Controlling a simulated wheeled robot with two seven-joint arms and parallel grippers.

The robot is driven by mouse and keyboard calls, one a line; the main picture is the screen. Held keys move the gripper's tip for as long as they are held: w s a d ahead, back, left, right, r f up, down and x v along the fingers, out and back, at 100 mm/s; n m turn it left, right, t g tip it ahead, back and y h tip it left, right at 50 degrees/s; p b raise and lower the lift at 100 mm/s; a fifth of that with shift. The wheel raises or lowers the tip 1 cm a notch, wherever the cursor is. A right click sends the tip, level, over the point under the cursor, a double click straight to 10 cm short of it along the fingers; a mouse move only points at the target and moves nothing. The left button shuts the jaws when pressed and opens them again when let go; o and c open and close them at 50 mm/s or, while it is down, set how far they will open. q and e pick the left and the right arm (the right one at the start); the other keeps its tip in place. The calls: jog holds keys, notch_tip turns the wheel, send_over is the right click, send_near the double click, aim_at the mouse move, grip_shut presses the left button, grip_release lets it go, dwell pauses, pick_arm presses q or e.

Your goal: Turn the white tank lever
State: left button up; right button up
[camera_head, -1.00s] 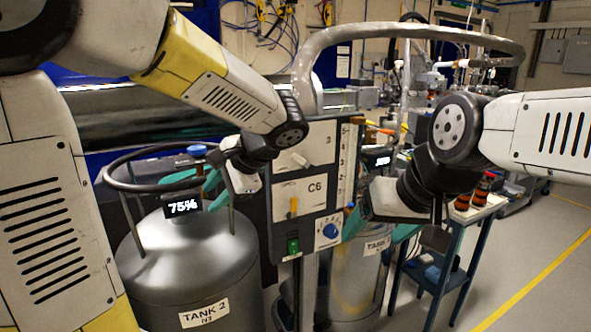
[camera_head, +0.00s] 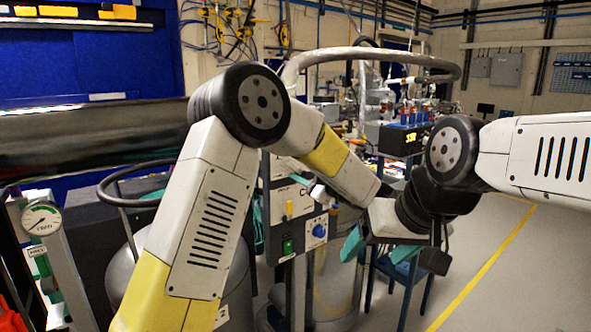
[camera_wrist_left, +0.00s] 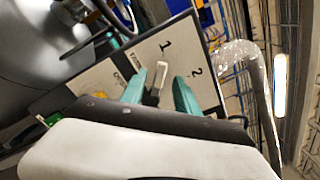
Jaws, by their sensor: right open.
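The white lever (camera_wrist_left: 156,84) stands out from a pale plate marked 1 and 2 in the left wrist view. My left gripper (camera_wrist_left: 160,92) has its teal fingers apart, one on either side of the lever; I see no clear contact. In the head view my left forearm crosses in front of the upper control panel (camera_head: 292,207), and I cannot make out the lever clearly there. My right gripper (camera_head: 378,248) is open and empty, to the right of the panel.
A grey tank (camera_head: 122,268) stands behind my left arm. A thick hose (camera_head: 385,57) arches above. Open floor (camera_head: 510,285) lies at right.

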aim_at(295, 169)
pick_arm(q)
jog(key=shift+x, duration=1.3)
grip_shut()
dwell(0.5)
